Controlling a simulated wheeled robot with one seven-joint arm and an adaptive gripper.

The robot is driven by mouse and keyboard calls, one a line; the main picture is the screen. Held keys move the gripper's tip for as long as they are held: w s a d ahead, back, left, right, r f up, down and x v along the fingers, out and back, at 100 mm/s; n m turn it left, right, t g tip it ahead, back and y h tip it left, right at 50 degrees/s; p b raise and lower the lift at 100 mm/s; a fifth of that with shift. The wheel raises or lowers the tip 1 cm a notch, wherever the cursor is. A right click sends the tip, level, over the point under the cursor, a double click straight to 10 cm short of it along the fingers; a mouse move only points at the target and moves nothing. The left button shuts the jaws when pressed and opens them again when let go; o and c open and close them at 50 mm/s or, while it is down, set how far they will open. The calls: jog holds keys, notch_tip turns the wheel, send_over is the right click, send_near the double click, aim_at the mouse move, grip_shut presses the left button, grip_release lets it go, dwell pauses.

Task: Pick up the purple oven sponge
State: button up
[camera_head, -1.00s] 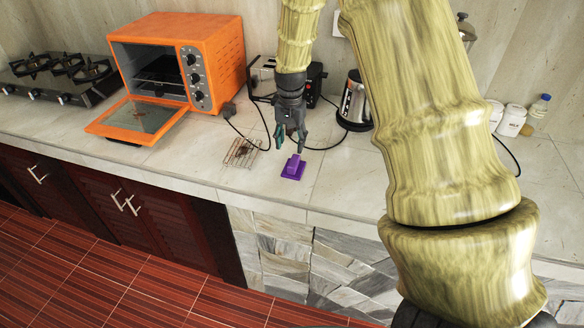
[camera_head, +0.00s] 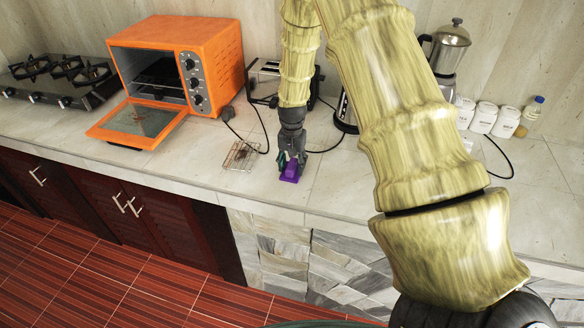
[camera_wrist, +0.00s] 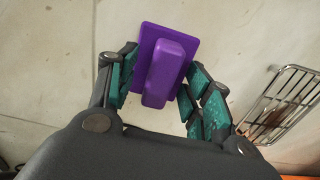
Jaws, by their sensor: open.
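The purple oven sponge (camera_head: 291,171) lies on the stone counter near its front edge. It has a flat rectangular base and a raised block on top. In the wrist view the sponge (camera_wrist: 166,66) sits between the fingers, with its far end reaching past the fingertips. My gripper (camera_head: 289,163) is low over the sponge, pointing down. It also shows in the wrist view (camera_wrist: 160,82), open, with green finger pads on either side of the raised block. A small gap shows by the right finger; whether the left finger touches the sponge I cannot tell.
A wire rack (camera_head: 240,155) lies on the counter close by, right of the fingers in the wrist view (camera_wrist: 282,102). An orange toaster oven (camera_head: 215,65) with its door down, a toaster (camera_head: 264,78) and a cable stand behind. The counter's front edge is close.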

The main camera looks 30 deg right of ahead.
jog(key=shift+f, duration=0.3)
jog(key=c, duration=1.1)
jog(key=shift+r, duration=0.1)
jog(key=shift+r+b, duration=0.6)
jog(key=shift+r, duration=0.15)
jog(key=shift+r+b, duration=0.5)
jog(key=shift+r, duration=0.35)
jog(key=s+b, duration=0.1)
jog(key=s, duration=0.4)
jog(key=s+a+r+b, duration=0.1)
jog(key=s+b, duration=0.1)
jog(key=s, duration=0.3)
jog(key=s+b, duration=0.1)
jog(key=s, duration=0.5)
jog(key=shift+a+r, duration=0.15)
jog(key=shift+r, duration=0.15)
